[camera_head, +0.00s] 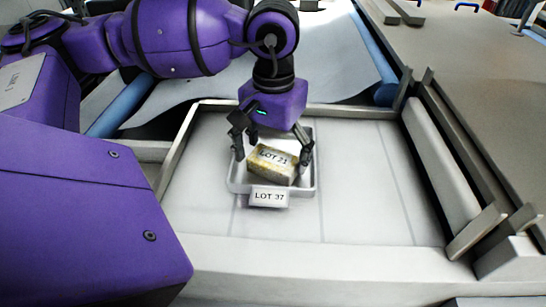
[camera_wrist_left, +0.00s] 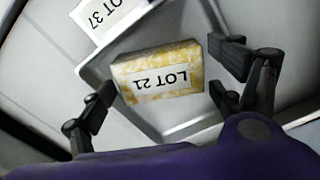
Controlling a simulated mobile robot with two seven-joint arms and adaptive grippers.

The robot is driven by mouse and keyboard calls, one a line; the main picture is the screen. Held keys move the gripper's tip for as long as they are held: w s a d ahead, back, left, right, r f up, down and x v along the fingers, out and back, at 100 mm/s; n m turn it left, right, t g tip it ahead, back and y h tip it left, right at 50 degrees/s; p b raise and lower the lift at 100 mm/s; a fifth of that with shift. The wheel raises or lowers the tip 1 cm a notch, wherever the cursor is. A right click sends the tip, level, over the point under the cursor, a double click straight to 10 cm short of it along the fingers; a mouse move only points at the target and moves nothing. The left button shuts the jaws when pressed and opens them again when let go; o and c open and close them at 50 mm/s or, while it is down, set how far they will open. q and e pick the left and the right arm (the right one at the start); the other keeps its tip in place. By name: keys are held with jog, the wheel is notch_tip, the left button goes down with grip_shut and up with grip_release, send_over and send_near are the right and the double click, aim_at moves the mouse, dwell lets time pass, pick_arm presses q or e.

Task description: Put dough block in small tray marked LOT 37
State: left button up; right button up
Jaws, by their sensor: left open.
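The yellowish dough block (camera_head: 271,165) has a white label reading LOT 21. It lies slightly turned inside the small tray (camera_head: 236,186), whose front tag reads LOT 37 (camera_head: 268,197). My left gripper (camera_head: 272,151) is over the tray with its fingers open, one on each side of the block. In the left wrist view the block (camera_wrist_left: 160,85) sits between the spread fingers with gaps on both sides, and the tray's pale rim (camera_wrist_left: 95,68) shows around it. My right gripper is not in view.
The tray stands in a wide, shallow framed bed (camera_head: 365,190) with clear floor to its right and left. A raised rail with brackets (camera_head: 440,160) runs along the right side. Pale sheeting and a blue roller (camera_head: 385,92) lie behind.

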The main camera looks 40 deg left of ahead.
aim_at(273, 158)
pick_arm(q)
notch_tip(273, 158, up, 11)
dwell(0.3)
dwell(1.5)
